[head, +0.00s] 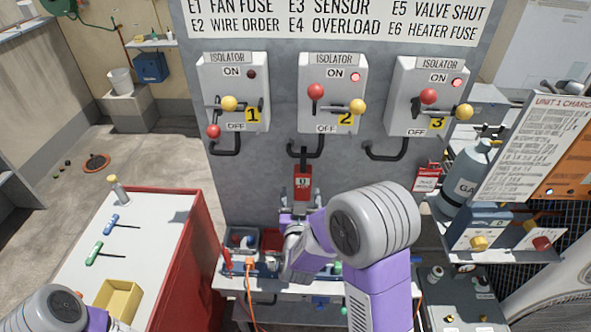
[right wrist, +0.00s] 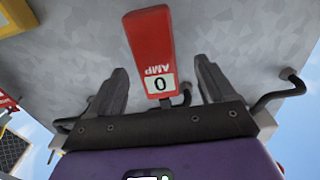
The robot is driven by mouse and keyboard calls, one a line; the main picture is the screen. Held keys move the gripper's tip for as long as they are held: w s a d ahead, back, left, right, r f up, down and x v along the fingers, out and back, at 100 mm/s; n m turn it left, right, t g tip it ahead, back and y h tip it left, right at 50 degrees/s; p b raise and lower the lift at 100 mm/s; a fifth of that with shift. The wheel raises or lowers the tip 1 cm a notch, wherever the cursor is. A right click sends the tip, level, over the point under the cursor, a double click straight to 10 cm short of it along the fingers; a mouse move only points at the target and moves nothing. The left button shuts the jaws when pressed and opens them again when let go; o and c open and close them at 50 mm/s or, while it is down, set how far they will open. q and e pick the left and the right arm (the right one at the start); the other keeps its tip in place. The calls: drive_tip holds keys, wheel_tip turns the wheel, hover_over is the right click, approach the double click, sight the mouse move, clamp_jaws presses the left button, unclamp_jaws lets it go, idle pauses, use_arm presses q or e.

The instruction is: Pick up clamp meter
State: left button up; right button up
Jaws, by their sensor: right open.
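The clamp meter (head: 303,182) is red with a small display reading 0. It hangs upright against the grey panel (head: 255,185) below the middle isolator, with a dark part at its top. My right gripper (head: 301,198) is at its lower end in the head view. In the right wrist view, the clamp meter (right wrist: 151,40) appears upside down, its display lying between the two open fingers of my right gripper (right wrist: 160,75). No contact is visible. My left arm shows only at the bottom left of the head view; its gripper is out of frame.
Three isolators with levers (head: 333,95) and black handles (head: 388,152) project from the panel around the meter. A shelf (head: 270,287) with bins stands below. A red cabinet (head: 190,250) is at left; a gas cylinder (head: 466,175) and sign board (head: 530,145) are at right.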

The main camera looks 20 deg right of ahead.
sight(303, 178)
drive_tip(key=shift+w+d, duration=0.25)
drive_tip(key=shift+w, duration=0.25)
drive_tip(key=shift+w+d+r, duration=0.1)
drive_tip(key=shift+w+d, duration=0.4)
drive_tip(key=shift+w, duration=0.05)
drive_tip(key=p+x, duration=0.1)
drive_tip(key=x, duration=0.3)
drive_tip(key=shift+w+d, duration=0.1)
drive_tip(key=shift+c, duration=0.2)
drive_tip(key=c, duration=1.1)
drive_tip(key=shift+c, duration=0.2)
drive_tip(key=shift+r, duration=0.1)
